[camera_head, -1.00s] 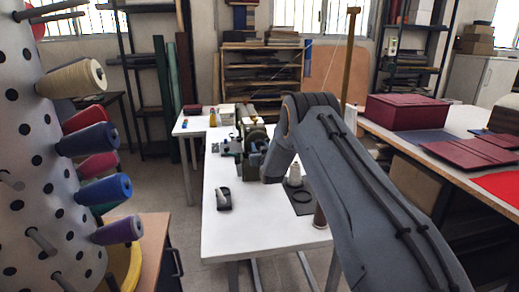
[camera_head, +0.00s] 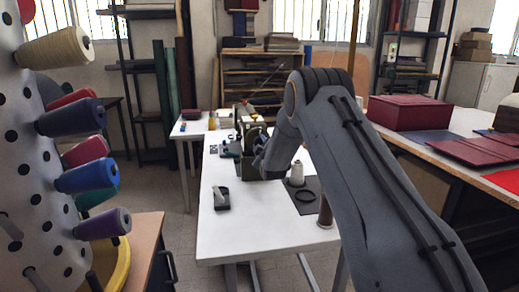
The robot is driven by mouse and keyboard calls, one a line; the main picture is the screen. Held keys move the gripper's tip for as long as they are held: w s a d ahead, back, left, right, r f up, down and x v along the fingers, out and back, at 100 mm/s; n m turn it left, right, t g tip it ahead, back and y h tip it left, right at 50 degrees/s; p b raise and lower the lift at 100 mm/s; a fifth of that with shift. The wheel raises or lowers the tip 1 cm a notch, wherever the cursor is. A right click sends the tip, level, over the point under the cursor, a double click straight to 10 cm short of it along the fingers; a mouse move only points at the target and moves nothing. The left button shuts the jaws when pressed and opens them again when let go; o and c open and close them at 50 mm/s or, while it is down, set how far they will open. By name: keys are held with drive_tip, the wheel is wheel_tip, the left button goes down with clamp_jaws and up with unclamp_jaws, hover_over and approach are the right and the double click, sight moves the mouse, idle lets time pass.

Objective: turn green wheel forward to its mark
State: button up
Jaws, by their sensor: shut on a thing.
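A small grey-green machine (camera_head: 247,168) stands on the white table (camera_head: 250,236), with a roundish wheel-like part near its top. My gripper (camera_head: 262,163) is at the machine's right side, small and dark in the picture. It touches the machine there and is shut on what I take to be the green wheel. The wheel's green rim and its mark cannot be made out, as my gripper and wrist cover that side. My grey arm reaches in from the lower right.
A black holder (camera_head: 221,198) stands on the table left of my arm. A white thread cone (camera_head: 297,173) and a dark mat (camera_head: 312,206) lie to the right. A pegboard column with thread spools (camera_head: 87,176) rises close at left. A bench with a dark red box (camera_head: 408,112) is at right.

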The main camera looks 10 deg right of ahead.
drive_tip(key=n+b, duration=0.3)
drive_tip(key=n, duration=0.2)
drive_tip(key=shift+f+n, duration=0.1)
drive_tip(key=shift+n, duration=0.2)
drive_tip(key=shift+n+b, duration=1.2)
drive_tip(key=shift+n, duration=0.9)
drive_tip(key=o, duration=1)
drive_tip(key=shift+o, duration=0.2)
drive_tip(key=shift+s, duration=0.1)
drive_tip(key=s, duration=0.7)
drive_tip(key=shift+s+b, duration=0.3)
drive_tip(key=shift+b, duration=0.1)
drive_tip(key=shift+s, duration=0.1)
